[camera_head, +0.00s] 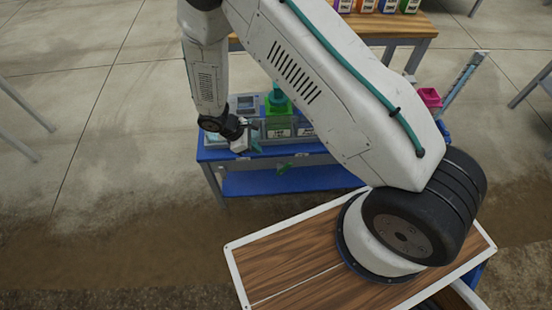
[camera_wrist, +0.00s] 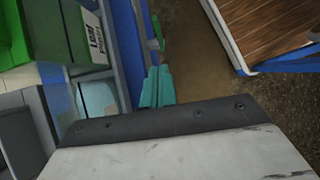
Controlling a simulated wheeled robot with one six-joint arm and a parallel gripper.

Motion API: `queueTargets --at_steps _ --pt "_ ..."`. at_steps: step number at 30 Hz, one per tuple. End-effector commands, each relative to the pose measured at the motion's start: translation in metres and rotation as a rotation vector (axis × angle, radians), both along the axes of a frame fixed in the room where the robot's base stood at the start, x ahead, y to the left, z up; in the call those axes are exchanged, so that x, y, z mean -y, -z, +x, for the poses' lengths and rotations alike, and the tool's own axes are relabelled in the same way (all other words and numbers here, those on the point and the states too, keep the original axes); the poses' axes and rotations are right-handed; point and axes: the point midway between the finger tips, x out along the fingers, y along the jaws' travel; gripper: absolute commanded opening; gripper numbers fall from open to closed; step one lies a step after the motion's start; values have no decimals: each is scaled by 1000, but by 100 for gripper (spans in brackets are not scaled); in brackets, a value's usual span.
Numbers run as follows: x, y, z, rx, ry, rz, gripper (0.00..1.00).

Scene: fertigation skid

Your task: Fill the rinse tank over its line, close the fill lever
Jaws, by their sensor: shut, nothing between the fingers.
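My gripper (camera_head: 255,141) hangs at the front left of the blue skid bench. In the wrist view its teal fingers (camera_wrist: 157,86) are together and empty, beside the blue front rail. A green lever (camera_head: 283,168) sticks out from the bench front, right of and below my gripper; its green part (camera_wrist: 156,38) shows beyond my fingertips in the wrist view. Clear tanks with pale labels (camera_head: 278,132) stand along the bench. A tank with pale blue contents (camera_wrist: 97,97) is left of my fingers. I cannot tell which is the rinse tank, nor read its level or line.
A green container (camera_head: 279,104) stands among the tanks. The blue bench (camera_head: 290,180) has a lower shelf. A wooden table (camera_head: 385,24) with coloured boxes is behind. A pink container (camera_head: 430,97) is at right. Concrete floor is open at left.

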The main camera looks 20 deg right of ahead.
Motion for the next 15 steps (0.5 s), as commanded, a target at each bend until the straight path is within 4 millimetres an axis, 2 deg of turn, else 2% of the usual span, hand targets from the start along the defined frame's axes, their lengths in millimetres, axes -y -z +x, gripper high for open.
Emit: queueTargets --at_steps 5,15 --pt "10 18 -4 -5 -2 0 0" --pt "45 80 -16 -5 2 -1 0"
